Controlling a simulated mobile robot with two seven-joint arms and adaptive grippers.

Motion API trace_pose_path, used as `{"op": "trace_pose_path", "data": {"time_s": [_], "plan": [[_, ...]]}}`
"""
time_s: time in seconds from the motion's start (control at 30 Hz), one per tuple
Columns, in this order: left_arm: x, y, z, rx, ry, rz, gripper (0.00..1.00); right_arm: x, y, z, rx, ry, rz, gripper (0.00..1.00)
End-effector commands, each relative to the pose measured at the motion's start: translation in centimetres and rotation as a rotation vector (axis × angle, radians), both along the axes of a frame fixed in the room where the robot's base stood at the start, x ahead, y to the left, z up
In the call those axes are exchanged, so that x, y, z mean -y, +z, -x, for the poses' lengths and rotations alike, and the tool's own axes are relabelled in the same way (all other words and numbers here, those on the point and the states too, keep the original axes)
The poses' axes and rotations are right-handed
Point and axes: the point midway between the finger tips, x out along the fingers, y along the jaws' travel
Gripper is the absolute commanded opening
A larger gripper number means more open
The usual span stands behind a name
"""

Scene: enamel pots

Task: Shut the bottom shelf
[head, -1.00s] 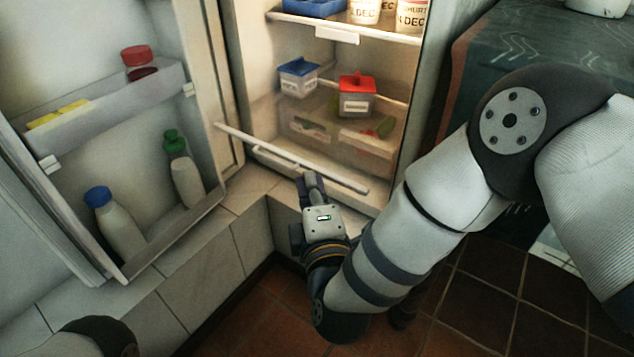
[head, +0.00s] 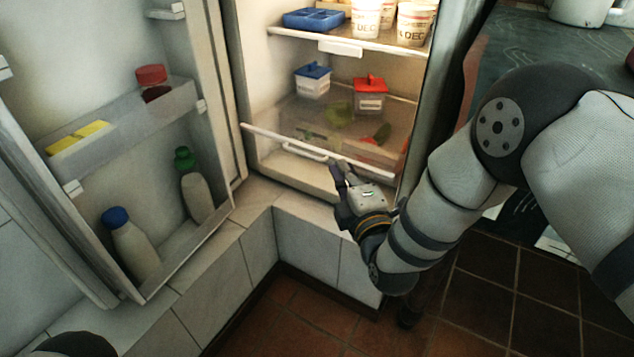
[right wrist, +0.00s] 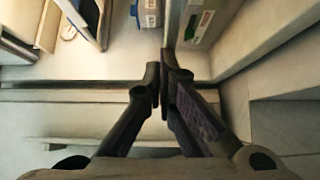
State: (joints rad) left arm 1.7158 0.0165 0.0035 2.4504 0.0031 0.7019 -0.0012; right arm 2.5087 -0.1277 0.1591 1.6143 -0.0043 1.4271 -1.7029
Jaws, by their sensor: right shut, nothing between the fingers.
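The bottom shelf is a clear pane with a white front bar (head: 285,139) low in the open fridge. Its bar lies slantwise and still stands out from the fridge opening. A blue-lidded box (head: 312,84) and a red-lidded box (head: 370,98) stand on the pane. My right gripper (head: 342,167) is shut and empty, its fingertips at the right part of the bar; I cannot tell whether they touch it. Its closed fingers also show in the right wrist view (right wrist: 160,78). My left gripper is out of view.
The open fridge door (head: 120,130) at the left carries a blue-capped bottle (head: 130,245) and a green-capped bottle (head: 193,190). An upper shelf (head: 375,42) holds cups and a blue tray (head: 314,19). Green and red produce shows below the bottom pane. A tiled ledge (head: 305,235) runs beneath.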

Motion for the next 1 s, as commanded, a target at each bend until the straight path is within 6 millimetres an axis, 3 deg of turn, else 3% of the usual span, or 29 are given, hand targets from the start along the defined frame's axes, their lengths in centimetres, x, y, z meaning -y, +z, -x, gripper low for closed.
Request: {"op": "trace_pose_path", "data": {"time_s": [0.2, 0.43, 1.0], "plan": [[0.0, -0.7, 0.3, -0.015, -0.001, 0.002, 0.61, 3.0, -0.2, -3.8, 0.003, -0.004, 0.002, 0.00], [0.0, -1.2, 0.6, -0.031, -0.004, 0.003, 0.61, 4.9, -0.2, -6.3, 0.001, -0.004, 0.000, 0.00], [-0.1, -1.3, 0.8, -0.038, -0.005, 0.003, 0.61, 5.7, -0.1, -7.5, -0.001, -0.004, 0.000, 0.00]]}}
